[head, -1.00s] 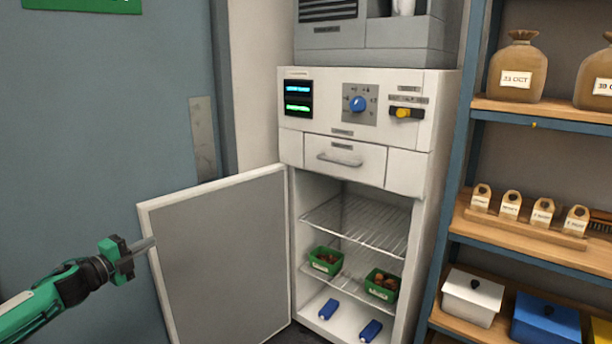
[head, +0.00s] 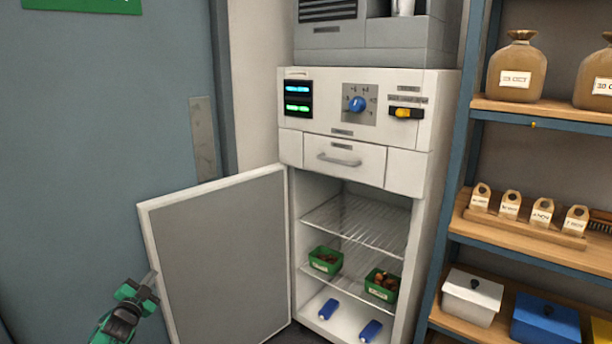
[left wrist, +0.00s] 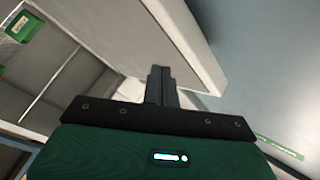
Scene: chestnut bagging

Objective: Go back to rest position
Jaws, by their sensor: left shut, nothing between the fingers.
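My left gripper (head: 150,278) is at the lower left of the head view, close to the outer edge of the open cabinet door (head: 222,255). I cannot tell whether it touches the door. Its fingers are shut and empty; they also show in the left wrist view (left wrist: 161,85), with the door edge just beyond them. My right gripper is not in view. The white cabinet (head: 408,160) stands open, with wire shelves inside. Two green trays of brown chestnuts, a left one (head: 325,261) and a right one (head: 381,286), sit on the lower wire shelf.
Two blue objects (head: 328,309) lie on the cabinet floor. A shelf unit (head: 463,130) at the right holds sacks, small tagged bags and lidded boxes. A grey-blue door (head: 100,120) fills the left. Space in front of that door looks free.

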